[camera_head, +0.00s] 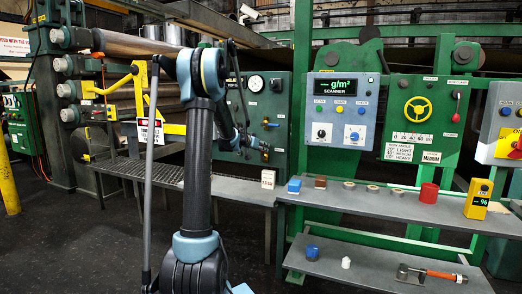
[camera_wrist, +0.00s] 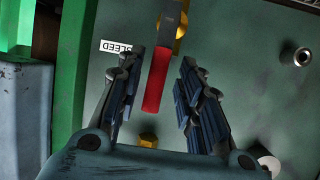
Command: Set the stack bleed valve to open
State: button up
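The bleed valve's red-handled lever (camera_wrist: 157,82) shows in the wrist view, with its grey shank running up to a brass fitting (camera_wrist: 180,30). An upside-down BLEED label (camera_wrist: 117,47) is on the panel to its left. My gripper (camera_wrist: 158,88) is open, its two dark ribbed fingers on either side of the red grip, with a visible gap on both sides. In the head view my gripper (camera_head: 246,143) is at the green panel with gauges (camera_head: 280,95), and my arm hides part of that panel. I cannot make out the red lever there.
A brass hex fitting (camera_wrist: 148,140) lies below the grip in the wrist view, and a metal stud (camera_wrist: 302,56) is at the right. The scanner panel (camera_head: 341,110) stands to the right.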

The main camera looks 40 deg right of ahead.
jog(key=v, duration=1.2)
dwell(0.6)
jog(key=s+a+f+n+y, duration=0.2)
jog(key=s+a, duration=0.3)
jog(key=a, duration=0.4)
jog(key=s+a+f+n+y, duration=0.25)
jog(key=s+a, duration=0.25)
jog(key=a, duration=0.4)
jog(key=s+a+f+n+y, duration=0.1)
jog(key=s+a+f, duration=0.25)
jog(key=a, duration=0.55)
jog(key=s+a+f+n+g+y, duration=0.1)
jog(key=s+a+f+n+y, duration=0.2)
jog(key=s+a+f, duration=0.4)
jog(key=s+a+f+n+g+y, duration=0.1)
jog(key=s+a+f+n+y, duration=0.3)
jog(key=s+a, duration=1)
notch_tip(320, 180, down, 3)
jog(key=shift+s+a+n+g, duration=0.2)
jog(key=shift+s+n+g, duration=0.2)
jog(key=shift+s+n, duration=0.3)
